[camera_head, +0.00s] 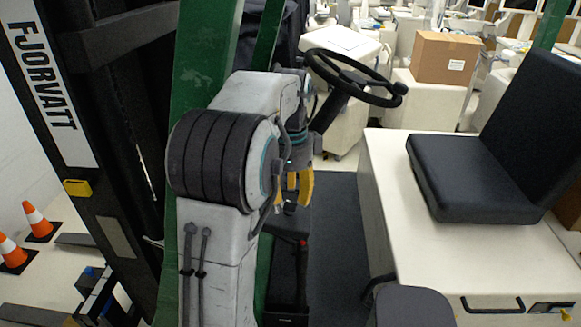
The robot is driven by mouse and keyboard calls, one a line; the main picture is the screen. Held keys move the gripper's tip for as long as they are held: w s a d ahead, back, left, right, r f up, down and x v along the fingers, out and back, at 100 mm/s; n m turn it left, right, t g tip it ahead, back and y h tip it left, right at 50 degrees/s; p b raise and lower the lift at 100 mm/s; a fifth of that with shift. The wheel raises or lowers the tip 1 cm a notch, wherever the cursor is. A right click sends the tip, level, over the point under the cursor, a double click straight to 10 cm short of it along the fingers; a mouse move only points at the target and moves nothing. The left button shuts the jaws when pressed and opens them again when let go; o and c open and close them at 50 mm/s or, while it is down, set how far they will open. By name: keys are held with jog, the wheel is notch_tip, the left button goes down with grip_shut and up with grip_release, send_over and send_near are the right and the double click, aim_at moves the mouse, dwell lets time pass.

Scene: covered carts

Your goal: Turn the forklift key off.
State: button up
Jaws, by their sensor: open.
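The forklift fills the near view, with a cream body (440,240), a black seat (470,175) and a black steering wheel (352,78). A small dark panel (548,309) with a yellow piece is on the body's side at the lower right edge. The yellow piece may be the key, but it is too small and cut off to tell its position. My gripper (296,190), with yellow fingers, points down below the steering wheel, left of the seat, and is open. It is far from that panel. My arm partly hides the gripper.
The dark mast (90,150) and a green post (203,60) stand at the left. A red-tipped lever (303,244) rises below my gripper. Orange cones (37,219) stand at far left. Covered carts and a cardboard box (445,57) are behind. The dark footwell floor (340,230) looks clear.

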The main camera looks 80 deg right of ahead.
aim_at(290, 203)
notch_tip(290, 203, up, 8)
jog(key=shift+r, duration=0.2)
dwell(0.3)
dwell(0.9)
